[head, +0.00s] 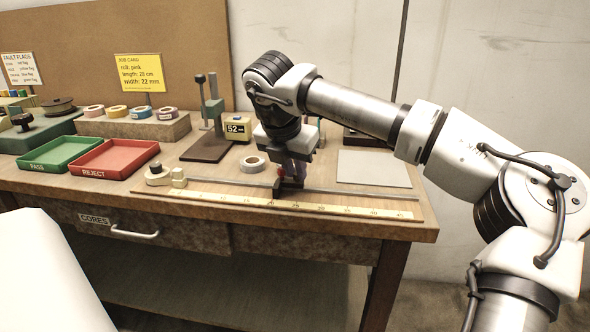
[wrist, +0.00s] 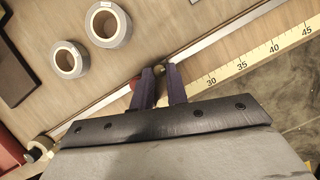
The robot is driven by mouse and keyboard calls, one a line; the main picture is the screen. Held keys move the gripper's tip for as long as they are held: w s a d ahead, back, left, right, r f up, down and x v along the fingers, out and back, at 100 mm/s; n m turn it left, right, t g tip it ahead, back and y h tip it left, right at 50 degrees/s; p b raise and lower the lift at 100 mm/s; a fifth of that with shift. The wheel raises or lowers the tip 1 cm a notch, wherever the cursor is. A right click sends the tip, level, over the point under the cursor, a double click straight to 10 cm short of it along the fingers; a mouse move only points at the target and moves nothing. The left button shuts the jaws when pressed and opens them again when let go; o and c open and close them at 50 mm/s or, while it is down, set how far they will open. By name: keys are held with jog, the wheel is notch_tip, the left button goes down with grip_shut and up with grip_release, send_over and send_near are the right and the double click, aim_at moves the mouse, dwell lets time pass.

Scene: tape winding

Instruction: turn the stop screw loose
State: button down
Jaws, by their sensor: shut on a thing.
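The stop is a small dark block (head: 288,189) on the metal rail (head: 350,193) along the bench front. Its red screw head (head: 281,172) shows at the left side of my fingers. My gripper (head: 294,172) points down over the stop, its fingers shut on the screw. In the wrist view my two dark fingers (wrist: 163,84) stand a little apart, with the red screw (wrist: 133,83) partly showing beside the left finger. The fingers hide most of the screw and stop, so its turn cannot be told.
A yellow scale (head: 235,199) runs along the rail. A tape roll (head: 253,164) lies behind it. Left are a red tray (head: 119,160), a green tray (head: 60,154) and a stand (head: 209,143). A pale plate (head: 373,168) lies at right.

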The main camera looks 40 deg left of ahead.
dwell(0.3)
jog(key=c, duration=1.4)
grip_release()
jog(key=p+v, duration=0.2)
jog(key=v, duration=1.2)
jog(key=shift+s, duration=0.1)
